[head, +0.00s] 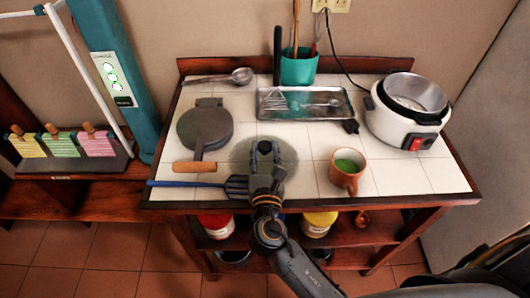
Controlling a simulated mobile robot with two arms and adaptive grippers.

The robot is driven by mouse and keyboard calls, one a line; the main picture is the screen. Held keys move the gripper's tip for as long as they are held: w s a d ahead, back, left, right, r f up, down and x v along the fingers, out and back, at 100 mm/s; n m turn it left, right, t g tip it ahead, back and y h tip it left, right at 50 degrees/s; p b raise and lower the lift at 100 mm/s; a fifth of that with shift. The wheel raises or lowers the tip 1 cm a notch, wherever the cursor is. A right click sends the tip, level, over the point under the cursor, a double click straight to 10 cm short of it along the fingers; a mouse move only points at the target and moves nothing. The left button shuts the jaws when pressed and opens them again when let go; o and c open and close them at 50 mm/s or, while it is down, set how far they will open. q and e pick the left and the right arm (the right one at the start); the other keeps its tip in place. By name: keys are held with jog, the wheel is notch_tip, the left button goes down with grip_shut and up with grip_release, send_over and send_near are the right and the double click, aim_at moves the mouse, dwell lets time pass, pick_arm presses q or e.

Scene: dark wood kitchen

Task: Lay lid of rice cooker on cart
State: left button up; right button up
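The rice cooker (391,127) is white and stands at the right back of the tiled cart top (405,180), open, with its metal pot showing. A round, greyish see-through disc, which looks like the glass lid (286,157), lies at the middle front of the cart top. My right gripper (264,149) comes from below and is over the middle of the lid. Its fingers and wrist hide the lid's centre and any knob there. Whether the fingers are closed on a knob is not clear. My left gripper is out of view.
An orange cup (346,172) with green contents stands right of the lid. A dark round iron press (204,129), a blue-handled spatula (198,183), a ladle (220,78), a metal tray (305,103) and a teal utensil pot (298,68) surround it. Jars stand on the shelf below.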

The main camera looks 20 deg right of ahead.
jog(key=o, duration=0.3)
jog(key=shift+f, duration=0.1)
jog(key=shift+s, duration=0.1)
jog(key=b+v, duration=0.2)
jog(key=v, duration=0.9)
jog(key=shift+s+a, duration=0.15)
jog(key=shift+s, duration=0.25)
